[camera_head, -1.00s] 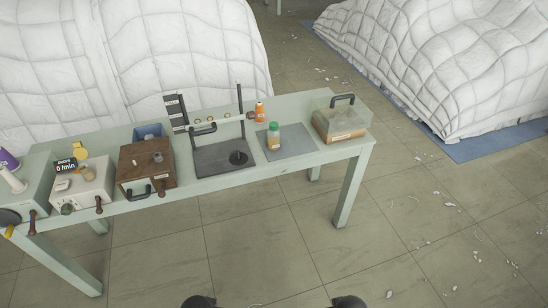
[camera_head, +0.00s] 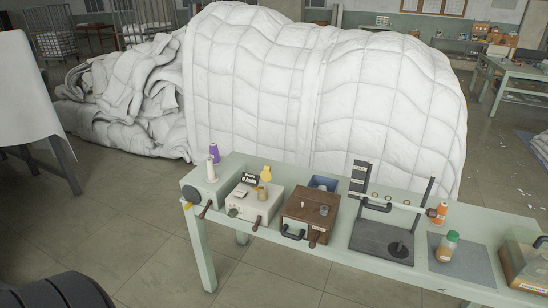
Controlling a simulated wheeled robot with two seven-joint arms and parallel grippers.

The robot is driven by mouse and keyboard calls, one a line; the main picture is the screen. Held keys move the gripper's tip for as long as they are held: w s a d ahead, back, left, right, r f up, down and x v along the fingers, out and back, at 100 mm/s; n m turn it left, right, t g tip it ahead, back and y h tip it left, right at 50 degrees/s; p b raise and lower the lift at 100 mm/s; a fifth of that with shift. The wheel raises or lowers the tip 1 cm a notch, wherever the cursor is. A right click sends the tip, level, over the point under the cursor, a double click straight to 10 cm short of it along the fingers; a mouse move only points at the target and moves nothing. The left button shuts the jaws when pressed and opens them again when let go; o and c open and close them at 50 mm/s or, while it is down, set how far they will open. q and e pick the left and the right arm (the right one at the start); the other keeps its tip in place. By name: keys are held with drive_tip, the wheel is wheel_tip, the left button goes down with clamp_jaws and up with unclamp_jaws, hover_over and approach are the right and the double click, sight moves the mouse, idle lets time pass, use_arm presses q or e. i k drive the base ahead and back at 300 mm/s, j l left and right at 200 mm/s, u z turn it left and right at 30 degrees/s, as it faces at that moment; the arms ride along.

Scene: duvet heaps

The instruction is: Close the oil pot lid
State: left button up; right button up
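No thing here is clearly marked as the oil pot. A small tan pot-like piece (camera_head: 261,193) stands on a pale box (camera_head: 250,207) with a knob on its front. A small dark sign (camera_head: 250,179) stands at the back of the box. Neither of my grippers is in view.
A pale green bench (camera_head: 205,245) carries a brown wooden box (camera_head: 308,215), a dark stand (camera_head: 383,240), a green-capped bottle (camera_head: 446,246), an orange bottle (camera_head: 440,213) and a clear case (camera_head: 525,265). White duvet heaps (camera_head: 330,110) rise behind. Tiled floor in front is clear.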

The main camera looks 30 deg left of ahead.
sight(265, 176)
drive_tip(key=u, duration=1.15)
drive_tip(key=j+z, duration=0.2)
drive_tip(key=l, duration=0.1)
